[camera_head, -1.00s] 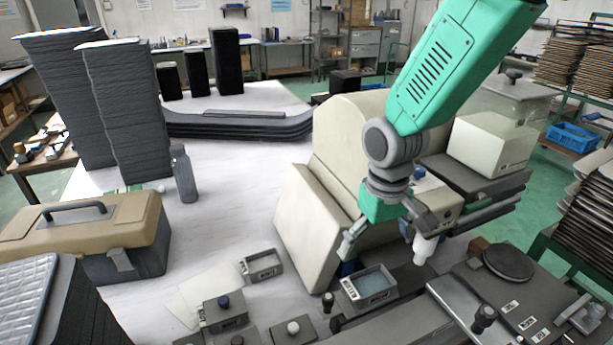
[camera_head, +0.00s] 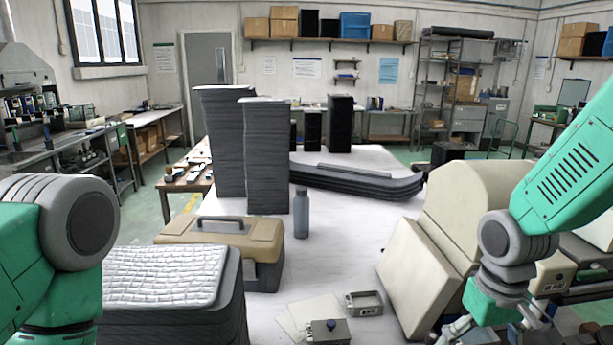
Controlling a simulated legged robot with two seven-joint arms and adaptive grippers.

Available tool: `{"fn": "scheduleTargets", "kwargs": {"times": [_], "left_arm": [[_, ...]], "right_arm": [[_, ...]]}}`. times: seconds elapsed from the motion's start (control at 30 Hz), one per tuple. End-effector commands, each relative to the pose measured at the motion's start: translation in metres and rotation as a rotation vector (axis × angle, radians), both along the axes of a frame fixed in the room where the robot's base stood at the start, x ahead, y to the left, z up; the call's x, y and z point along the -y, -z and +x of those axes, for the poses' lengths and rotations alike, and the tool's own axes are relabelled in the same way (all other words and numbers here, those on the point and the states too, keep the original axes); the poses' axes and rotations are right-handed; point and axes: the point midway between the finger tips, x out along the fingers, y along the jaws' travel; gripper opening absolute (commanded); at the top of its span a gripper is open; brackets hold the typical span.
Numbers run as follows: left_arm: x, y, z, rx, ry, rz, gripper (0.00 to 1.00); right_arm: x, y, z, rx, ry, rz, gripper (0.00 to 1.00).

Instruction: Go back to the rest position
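My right gripper (camera_head: 490,328) is at the lower right, in front of the cream machine (camera_head: 440,235). Its fingers look spread apart, with nothing seen between them, though the lower edge of the picture cuts them off. The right arm comes in from the right edge. My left arm shows at the lower left, with its green links and grey joint. My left gripper is out of the picture.
A stack of grey panels with a quilted top (camera_head: 165,275) stands beside my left arm. Behind it are a tan toolbox (camera_head: 222,236), a grey bottle (camera_head: 301,213) and tall dark stacks (camera_head: 266,155). Small grey boxes (camera_head: 365,303) lie on the white table (camera_head: 335,262).

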Motion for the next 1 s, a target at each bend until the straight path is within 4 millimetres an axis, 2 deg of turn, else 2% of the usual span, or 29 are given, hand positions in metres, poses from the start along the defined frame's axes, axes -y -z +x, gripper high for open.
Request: {"fn": "scheduleTargets", "kwargs": {"times": [0.03,0.37,0.57,0.67,0.77,0.8,0.9,1.0], "left_arm": [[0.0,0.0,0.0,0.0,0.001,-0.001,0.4],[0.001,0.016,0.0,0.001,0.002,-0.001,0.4],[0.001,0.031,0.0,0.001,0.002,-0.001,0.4],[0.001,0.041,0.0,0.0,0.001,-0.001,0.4],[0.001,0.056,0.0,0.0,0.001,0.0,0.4],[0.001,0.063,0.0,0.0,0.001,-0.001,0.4],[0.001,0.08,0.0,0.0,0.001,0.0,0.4],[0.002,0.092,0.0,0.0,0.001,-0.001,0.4]], "right_arm": [[0.002,0.0,-0.001,-0.001,0.002,0.002,1.0],[-0.004,0.07,-0.021,-0.003,0.005,0.018,1.0],[-0.01,0.128,-0.049,0.001,0.011,0.025,1.0],[-0.01,0.167,-0.07,0.003,0.015,0.028,1.0],[-0.007,0.216,-0.102,0.004,0.023,0.03,1.0],[-0.004,0.239,-0.119,0.004,0.025,0.03,1.0],[0.001,0.286,-0.163,0.015,0.032,0.022,1.0],[0.008,0.314,-0.199,0.029,0.032,0.011,1.0]]}}
